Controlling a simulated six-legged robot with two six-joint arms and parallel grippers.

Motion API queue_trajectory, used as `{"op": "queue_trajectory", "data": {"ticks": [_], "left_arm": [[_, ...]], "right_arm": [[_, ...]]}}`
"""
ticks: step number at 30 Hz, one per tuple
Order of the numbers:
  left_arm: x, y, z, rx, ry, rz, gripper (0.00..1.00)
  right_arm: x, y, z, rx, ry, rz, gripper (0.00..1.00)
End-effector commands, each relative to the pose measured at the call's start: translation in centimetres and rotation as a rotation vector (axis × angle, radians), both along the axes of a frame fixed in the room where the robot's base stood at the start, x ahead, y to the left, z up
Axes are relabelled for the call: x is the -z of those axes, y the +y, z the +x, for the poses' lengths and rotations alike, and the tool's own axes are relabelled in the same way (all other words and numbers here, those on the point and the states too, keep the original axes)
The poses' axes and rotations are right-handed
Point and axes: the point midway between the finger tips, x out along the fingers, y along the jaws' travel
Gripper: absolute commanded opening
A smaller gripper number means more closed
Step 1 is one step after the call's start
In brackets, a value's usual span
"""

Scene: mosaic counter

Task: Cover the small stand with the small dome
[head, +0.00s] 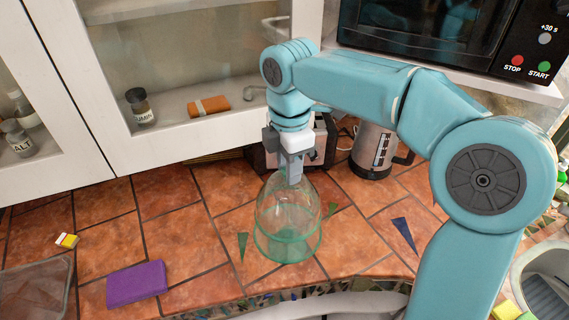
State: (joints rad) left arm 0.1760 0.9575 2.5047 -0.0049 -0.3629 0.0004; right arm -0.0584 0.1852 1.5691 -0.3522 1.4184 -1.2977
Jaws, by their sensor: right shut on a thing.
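The small dome (287,205) is clear glass with a green tint toward its rim. It is upright over the tiled counter, near the front edge in the middle of the head view. My right gripper (293,174) points down and is shut on the top of the dome. A greenish round shape shows through the lower part of the dome. It may be the small stand, but the glass makes this hard to tell. I cannot tell whether the dome's rim touches the counter. My left gripper is not in view.
A purple block (136,284) and a clear container (38,290) are at the left. A metal kettle (372,150) and a toaster (262,158) stand behind the dome. Cabinets overhang the back left. A sink (545,285) is at the right. Counter beside the dome is mostly clear.

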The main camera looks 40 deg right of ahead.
Motion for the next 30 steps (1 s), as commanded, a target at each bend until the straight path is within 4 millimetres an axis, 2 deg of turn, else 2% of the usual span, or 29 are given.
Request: {"op": "queue_trajectory", "data": {"ticks": [14, 22, 30], "left_arm": [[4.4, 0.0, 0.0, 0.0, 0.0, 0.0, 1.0], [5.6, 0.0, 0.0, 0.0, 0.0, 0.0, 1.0], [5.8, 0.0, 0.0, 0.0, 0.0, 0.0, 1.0]], "right_arm": [[4.4, 0.5, 0.1, -0.005, -0.001, 0.0, 0.0], [6.4, 0.4, 0.1, -0.004, 0.0, 0.0, 0.0], [7.0, 0.4, 0.2, -0.004, -0.001, 0.0, 0.0]]}}
